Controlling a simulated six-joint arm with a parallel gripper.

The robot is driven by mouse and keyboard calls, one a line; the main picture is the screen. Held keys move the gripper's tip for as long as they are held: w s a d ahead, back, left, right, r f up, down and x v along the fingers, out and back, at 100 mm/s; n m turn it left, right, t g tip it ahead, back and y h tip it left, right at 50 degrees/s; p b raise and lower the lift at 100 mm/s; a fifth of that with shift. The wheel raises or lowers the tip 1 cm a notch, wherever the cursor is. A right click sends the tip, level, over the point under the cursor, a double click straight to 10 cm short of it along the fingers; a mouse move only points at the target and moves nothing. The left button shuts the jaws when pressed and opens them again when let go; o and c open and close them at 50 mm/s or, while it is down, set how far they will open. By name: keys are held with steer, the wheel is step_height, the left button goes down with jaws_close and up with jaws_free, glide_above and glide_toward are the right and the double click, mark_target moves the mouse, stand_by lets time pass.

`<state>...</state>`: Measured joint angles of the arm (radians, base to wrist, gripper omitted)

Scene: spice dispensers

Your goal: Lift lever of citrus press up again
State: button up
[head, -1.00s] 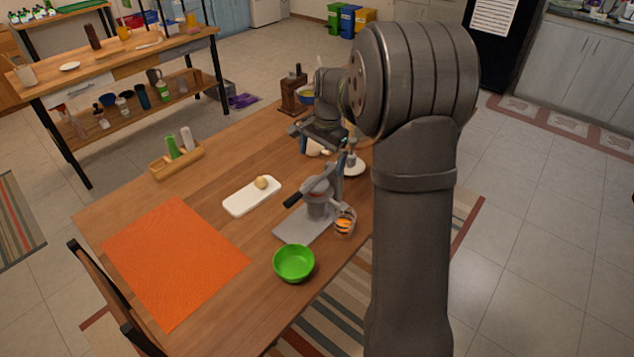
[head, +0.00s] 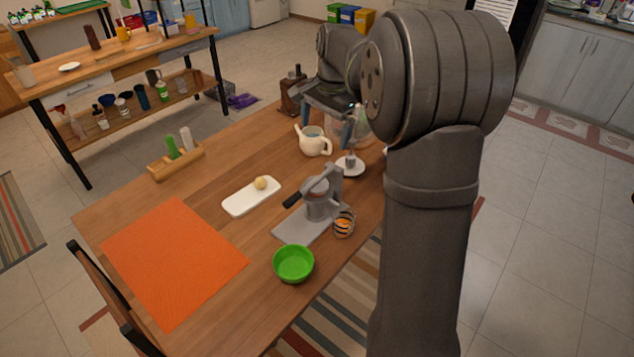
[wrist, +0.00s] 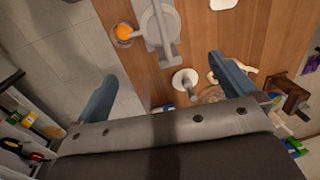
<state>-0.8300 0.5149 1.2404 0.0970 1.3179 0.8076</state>
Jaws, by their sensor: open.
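The grey citrus press (head: 319,207) stands on the wooden table. Its lever, with a black handle (head: 293,200), slopes down toward the left in the head view and looks lowered. The press also shows at the top of the wrist view (wrist: 158,30). My gripper (wrist: 163,90) is open and empty, its two blue-grey fingers wide apart. In the head view my gripper (head: 349,128) is above the table behind the press, apart from it and partly hidden by my arm.
A white board with a small yellowish item (head: 252,197) lies left. A white-based stand (head: 349,166) and a cream teapot (head: 313,142) are behind. The orange mat (head: 174,262) is bare.

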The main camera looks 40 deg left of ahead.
steer(key=shift+r, duration=0.35)
